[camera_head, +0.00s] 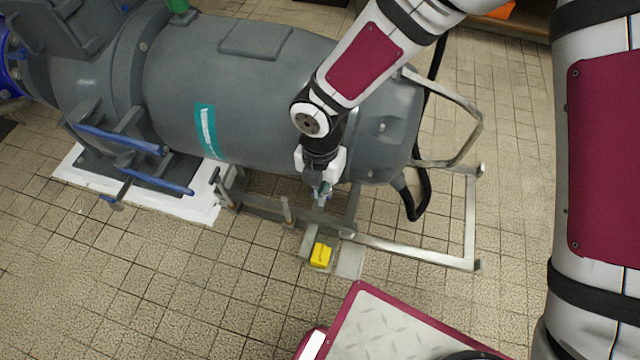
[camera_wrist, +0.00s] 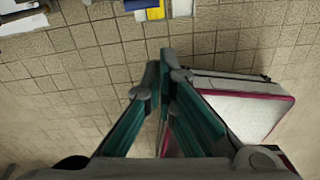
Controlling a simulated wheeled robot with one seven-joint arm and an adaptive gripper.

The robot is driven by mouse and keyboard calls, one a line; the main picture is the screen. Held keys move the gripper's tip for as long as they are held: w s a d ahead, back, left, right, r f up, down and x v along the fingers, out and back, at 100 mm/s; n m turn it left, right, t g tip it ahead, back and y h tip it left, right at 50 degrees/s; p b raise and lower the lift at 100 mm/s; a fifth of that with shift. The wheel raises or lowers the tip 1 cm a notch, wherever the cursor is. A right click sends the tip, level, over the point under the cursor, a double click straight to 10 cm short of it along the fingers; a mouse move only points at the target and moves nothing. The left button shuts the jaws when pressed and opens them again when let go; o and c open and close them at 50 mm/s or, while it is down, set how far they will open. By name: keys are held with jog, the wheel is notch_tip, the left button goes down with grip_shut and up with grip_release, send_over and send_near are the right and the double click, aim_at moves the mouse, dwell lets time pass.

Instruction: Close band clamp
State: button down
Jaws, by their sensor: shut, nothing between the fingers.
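I cannot make out a band clamp for certain in either view. A small yellow block (camera_head: 321,255) sits on a grey metal plate (camera_head: 348,262) low beside the pump frame; it also shows at the top edge of the wrist view (camera_wrist: 155,10). My gripper (camera_head: 321,197) points down in front of the pump's side, above and behind the yellow block in the head view. In the wrist view my gripper (camera_wrist: 163,58) has its green fingers together at the tips, with nothing between them. It is apart from the yellow block.
A large grey pump body (camera_head: 270,90) lies across the back on a metal frame (camera_head: 420,252). Blue bars (camera_head: 120,138) stand at its left end, by a white base (camera_head: 195,208). A black hose (camera_head: 418,200) hangs at its right. The tiled floor at front left is clear.

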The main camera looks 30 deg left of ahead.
notch_tip(320, 180, down, 12)
jog(key=s+a+n+b, duration=0.1)
jog(key=s+a+b, duration=0.15)
jog(key=b, duration=0.25)
jog(key=w, duration=0.1)
jog(key=w+r, duration=0.1)
jog(key=w, duration=0.1)
jog(key=shift+w+r+g, duration=0.1)
jog(key=shift+w+g, duration=0.1)
jog(key=shift+g, duration=0.1)
jog(key=w+r+p, duration=0.2)
jog(key=w+p, duration=0.1)
jog(key=shift+w+a, duration=0.1)
jog(key=shift+a, duration=0.25)
jog(key=shift+w+a+r+p, duration=0.1)
jog(key=shift+w+a+p, duration=0.1)
jog(key=shift+w+p, duration=0.35)
jog(key=shift+w, duration=0.1)
